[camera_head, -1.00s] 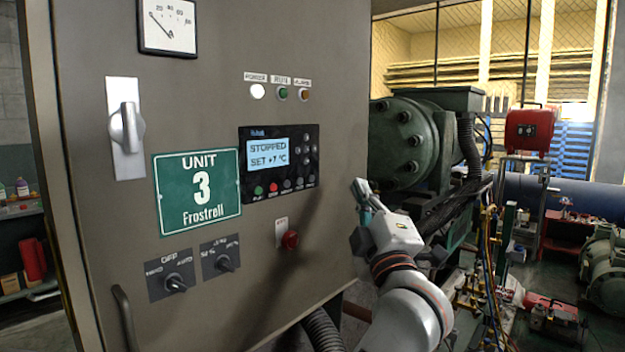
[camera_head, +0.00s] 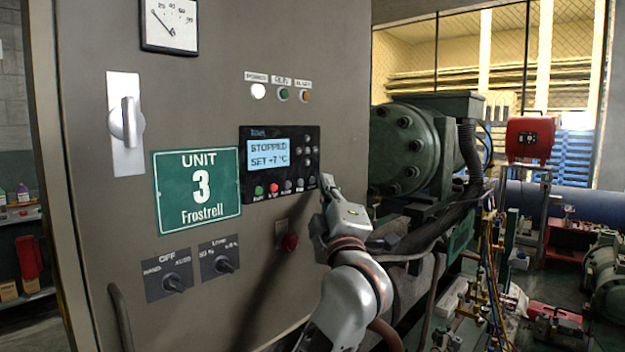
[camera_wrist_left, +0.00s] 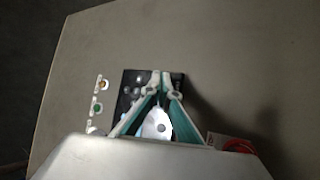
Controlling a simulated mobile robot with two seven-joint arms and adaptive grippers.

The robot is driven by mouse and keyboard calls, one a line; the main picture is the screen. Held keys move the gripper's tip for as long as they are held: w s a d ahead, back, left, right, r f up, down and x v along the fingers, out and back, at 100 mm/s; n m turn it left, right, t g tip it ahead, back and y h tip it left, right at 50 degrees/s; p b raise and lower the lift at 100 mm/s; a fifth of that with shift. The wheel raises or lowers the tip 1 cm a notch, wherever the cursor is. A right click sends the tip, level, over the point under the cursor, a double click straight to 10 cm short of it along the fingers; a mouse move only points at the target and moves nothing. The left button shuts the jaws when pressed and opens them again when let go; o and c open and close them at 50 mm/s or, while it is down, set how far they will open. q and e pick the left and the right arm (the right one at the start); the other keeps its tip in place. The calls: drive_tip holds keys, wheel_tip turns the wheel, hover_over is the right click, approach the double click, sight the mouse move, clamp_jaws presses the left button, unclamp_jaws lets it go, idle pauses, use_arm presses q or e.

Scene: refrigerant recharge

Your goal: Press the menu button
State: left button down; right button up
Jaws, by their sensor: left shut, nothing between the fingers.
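The dark control panel (camera_head: 279,163) is on the cabinet front, with a lit screen (camera_head: 268,153) reading "STOPPED" and "SET" with a temperature. Below the screen is a row of small buttons (camera_head: 286,186), one green, one red, the others grey; more grey buttons sit right of the screen. Their labels are too small to read, so I cannot tell which is menu. My left gripper (camera_head: 327,183) is shut and empty, its tips just right of the panel's lower right corner. In the left wrist view, the shut fingertips (camera_wrist_left: 163,80) overlap the panel (camera_wrist_left: 133,84); contact cannot be told.
A red knob (camera_head: 289,242) sits below the panel, close to my left arm. Indicator lamps (camera_head: 282,94) are above it. Rotary switches (camera_head: 173,283) and a green unit sign (camera_head: 197,190) are to the left. Right of the cabinet are a green compressor (camera_head: 405,150) and hoses.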

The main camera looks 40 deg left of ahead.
use_arm(q)
drive_tip(key=shift+w+a+f, duration=0.1)
drive_tip(key=shift+a, duration=0.05)
idle(0.8)
idle(0.5)
drive_tip(key=shift+a+p, duration=0.25)
drive_tip(key=shift+p, duration=0.25)
drive_tip(key=shift+a, duration=0.15)
